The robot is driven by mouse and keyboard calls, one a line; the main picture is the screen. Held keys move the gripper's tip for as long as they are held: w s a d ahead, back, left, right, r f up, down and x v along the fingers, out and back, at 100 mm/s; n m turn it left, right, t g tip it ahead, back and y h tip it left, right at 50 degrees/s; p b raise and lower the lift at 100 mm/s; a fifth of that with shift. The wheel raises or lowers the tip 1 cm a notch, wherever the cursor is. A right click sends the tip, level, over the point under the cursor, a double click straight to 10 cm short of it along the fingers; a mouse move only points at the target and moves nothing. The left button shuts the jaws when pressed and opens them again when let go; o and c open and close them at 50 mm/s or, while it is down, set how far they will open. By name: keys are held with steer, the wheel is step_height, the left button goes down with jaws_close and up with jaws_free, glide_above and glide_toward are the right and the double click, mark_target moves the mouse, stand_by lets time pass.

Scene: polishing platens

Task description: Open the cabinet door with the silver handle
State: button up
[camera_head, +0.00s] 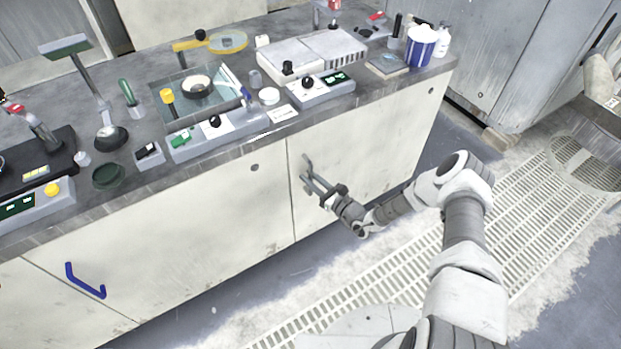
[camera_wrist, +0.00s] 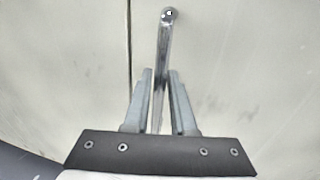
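The silver handle (camera_wrist: 164,45) is an upright metal bar on a pale cabinet door (camera_head: 375,155), just right of a vertical seam. The door looks closed, flush with the panel to its left. My gripper (camera_wrist: 160,75) is at the handle, one finger on each side of the bar. In the wrist view, narrow gaps show between the fingers and the bar, so the gripper looks open around it. In the head view, my gripper (camera_head: 311,180) is in front of the door near the seam, and its fingers partly hide the handle.
A blue handle (camera_head: 86,282) is on another cabinet front at the lower left. The grey worktop (camera_head: 225,155) above carries polishing gear, a control box (camera_head: 320,88) and a blue-and-white tub (camera_head: 420,46). A floor grate (camera_head: 400,255) lies before the cabinet; floor there is mostly clear.

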jaws_close()
stand_by(1.1)
